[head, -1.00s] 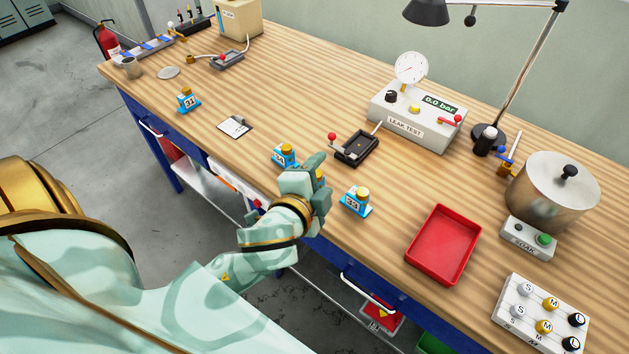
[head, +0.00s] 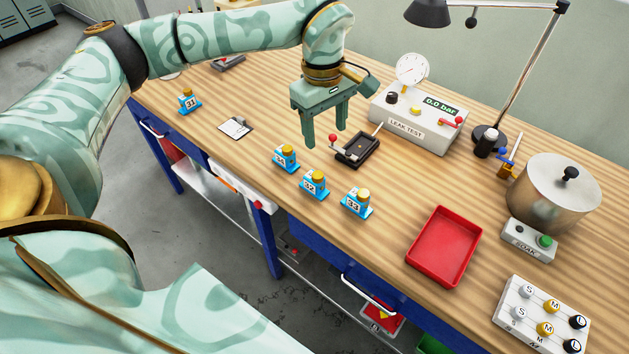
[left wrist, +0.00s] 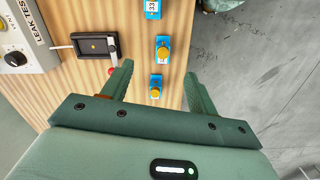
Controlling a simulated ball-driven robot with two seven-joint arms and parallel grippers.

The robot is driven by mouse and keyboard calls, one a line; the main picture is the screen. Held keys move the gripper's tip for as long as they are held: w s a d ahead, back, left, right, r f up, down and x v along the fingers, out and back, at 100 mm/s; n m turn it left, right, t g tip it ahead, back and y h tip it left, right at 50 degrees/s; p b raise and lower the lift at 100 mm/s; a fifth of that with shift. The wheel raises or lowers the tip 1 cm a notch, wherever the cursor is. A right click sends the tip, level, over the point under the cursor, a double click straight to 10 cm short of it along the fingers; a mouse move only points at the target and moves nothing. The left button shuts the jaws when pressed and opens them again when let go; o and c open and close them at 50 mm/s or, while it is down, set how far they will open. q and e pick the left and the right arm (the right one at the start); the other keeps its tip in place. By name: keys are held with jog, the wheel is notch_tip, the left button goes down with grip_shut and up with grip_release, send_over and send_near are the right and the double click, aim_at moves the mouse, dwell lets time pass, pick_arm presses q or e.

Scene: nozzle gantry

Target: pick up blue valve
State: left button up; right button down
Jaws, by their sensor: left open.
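Several small blue valves with yellow caps stand on the wooden bench. Valve 31 (head: 189,102) is at the far left. A valve with a hard-to-read label (head: 285,158), valve 32 (head: 313,186) and valve 33 (head: 356,204) form a row near the front edge. My left gripper (head: 325,136) is open and empty, pointing down above the bench, behind this row. In the left wrist view, the unclear-label valve (left wrist: 155,86) shows between the fingers, with valve 32 (left wrist: 162,50) and valve 33 (left wrist: 153,9) beyond. My right gripper is not in view.
A black tray fixture (head: 357,149) with a red-knobbed lever lies close to my left gripper. The leak test box (head: 416,116) stands behind it. A red tray (head: 443,246), a steel pot (head: 553,192) and a white sample rack (head: 541,313) are at right.

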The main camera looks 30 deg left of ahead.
pick_arm(q)
jog(key=a, duration=0.2)
jog(key=b, duration=0.3)
send_near(317, 174)
jog(key=shift+y, duration=0.4)
jog(key=f, duration=0.5)
jog(key=shift+w+d, duration=0.2)
jog(key=shift+w, duration=0.1)
notch_tip(317, 174, down, 6)
jog(key=shift+s+d+f+b, duration=0.1)
jog(key=shift+s+d+b, duration=0.1)
jog(key=shift+b, duration=0.45)
jog(key=shift+c, duration=0.3)
jog(key=c, duration=1.2)
